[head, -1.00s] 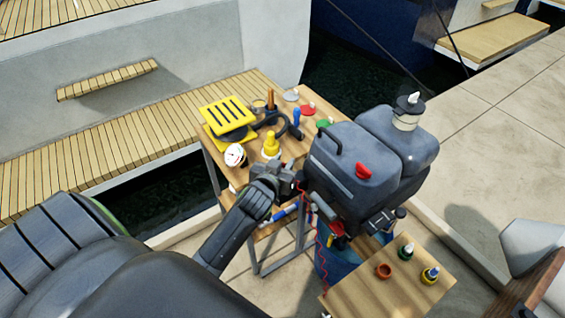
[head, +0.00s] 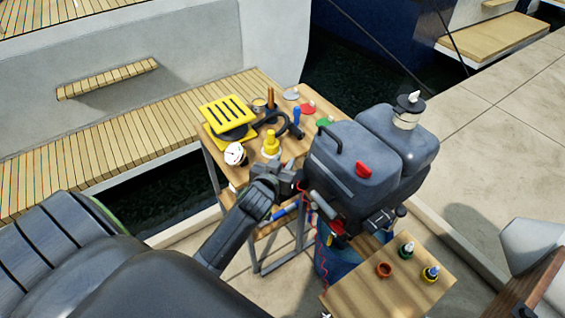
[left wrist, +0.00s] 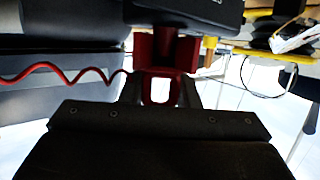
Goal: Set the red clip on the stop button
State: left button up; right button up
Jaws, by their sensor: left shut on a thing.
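In the left wrist view my left gripper (left wrist: 161,92) is shut on the red clip (left wrist: 146,90), a loop with an opening in its middle. A coiled red cord (left wrist: 60,72) runs from it to the left. Just beyond the clip is a red part (left wrist: 145,48) under a dark housing; I cannot tell whether this is the stop button or whether the clip touches it. In the head view my left gripper (head: 290,183) is beside the near left side of the grey outboard motor (head: 350,180). The stop button cannot be made out there. My right gripper is not in view.
A wooden table (head: 238,172) behind the gripper holds a yellow slotted item (head: 228,113), a yellow bottle (head: 271,146) and several tools. A smaller wooden board (head: 350,297) at lower right carries small bottles and a brown ring (head: 384,270). The motor closely bounds the gripper's right side.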

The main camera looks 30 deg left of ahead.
pick_arm(q)
jog(key=shift+f, duration=0.3)
jog(key=o, duration=0.7)
jog(key=shift+c, duration=0.2)
jog(key=shift+s, duration=0.1)
jog(key=shift+p+v, duration=0.75)
jog(key=shift+v, duration=0.65)
jog(key=p+v, duration=0.4)
jog(key=v, duration=0.4)
